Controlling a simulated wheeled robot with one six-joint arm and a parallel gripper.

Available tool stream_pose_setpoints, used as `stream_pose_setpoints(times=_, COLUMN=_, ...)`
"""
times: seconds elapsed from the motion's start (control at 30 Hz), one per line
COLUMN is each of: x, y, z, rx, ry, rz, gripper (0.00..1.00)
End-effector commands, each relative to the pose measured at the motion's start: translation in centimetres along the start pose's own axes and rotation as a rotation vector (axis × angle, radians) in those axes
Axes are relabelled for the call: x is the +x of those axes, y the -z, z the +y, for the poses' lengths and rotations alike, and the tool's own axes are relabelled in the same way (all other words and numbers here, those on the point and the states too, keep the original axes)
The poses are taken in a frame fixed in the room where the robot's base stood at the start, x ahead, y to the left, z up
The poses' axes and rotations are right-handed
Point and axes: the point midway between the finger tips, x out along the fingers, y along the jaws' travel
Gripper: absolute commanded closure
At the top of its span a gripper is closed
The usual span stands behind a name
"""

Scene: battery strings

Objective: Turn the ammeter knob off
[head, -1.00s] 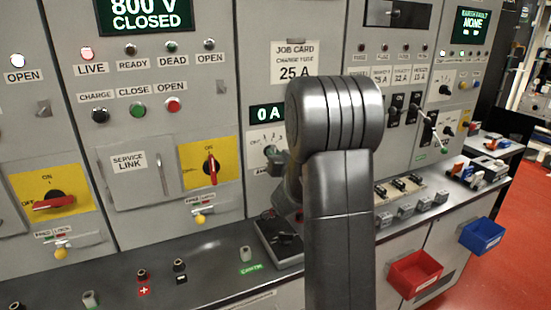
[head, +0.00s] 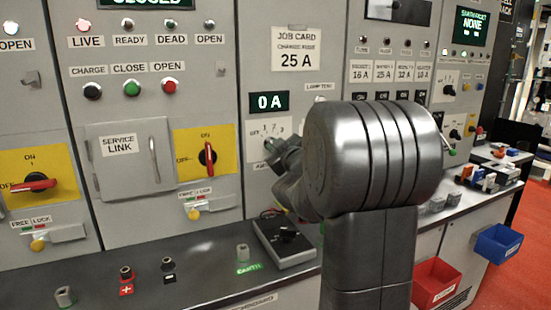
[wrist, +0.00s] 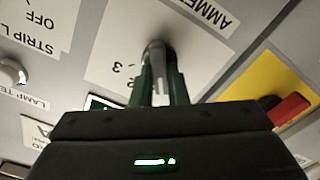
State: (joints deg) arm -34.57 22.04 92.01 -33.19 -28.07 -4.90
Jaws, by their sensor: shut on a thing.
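The ammeter knob (wrist: 156,52) is a grey knob on a white plate (wrist: 112,55) with upside-down numbers and an "AMME..." label in the wrist view. My gripper (wrist: 160,72) has its two green fingers closed on either side of the knob. In the head view my gripper (head: 272,148) is at the ammeter plate (head: 256,128), below the "0 A" display (head: 269,102). The gripper and arm hide most of the knob there, so its pointing direction cannot be read.
A yellow-plated rotary switch (head: 207,154) with a black and red handle is left of the ammeter; it also shows in the wrist view (wrist: 288,107). The lamp test knob (wrist: 12,72) is at the other side. A black box (head: 285,240) sits on the bench below.

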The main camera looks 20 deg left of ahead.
Motion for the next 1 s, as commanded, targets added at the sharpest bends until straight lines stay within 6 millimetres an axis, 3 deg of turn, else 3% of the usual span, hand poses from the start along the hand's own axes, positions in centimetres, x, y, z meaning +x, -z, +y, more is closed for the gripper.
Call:
stream_pose_setpoints(times=0.4, x=-0.01, y=-0.03, z=-0.11, rx=-0.173, ry=-0.001, rz=0.001, gripper=1.0)
stream_pose_setpoints(times=0.93, x=0.01, y=0.07, z=-0.07, rx=-0.194, ry=0.0, rz=0.001, gripper=1.0)
stream_pose_setpoints(times=0.97, x=0.01, y=0.08, z=-0.07, rx=-0.194, ry=0.0, rz=0.001, gripper=0.8)
stream_pose_setpoints(times=1.0, x=0.01, y=0.07, z=-0.07, rx=-0.193, ry=0.0, rz=0.001, gripper=0.73)
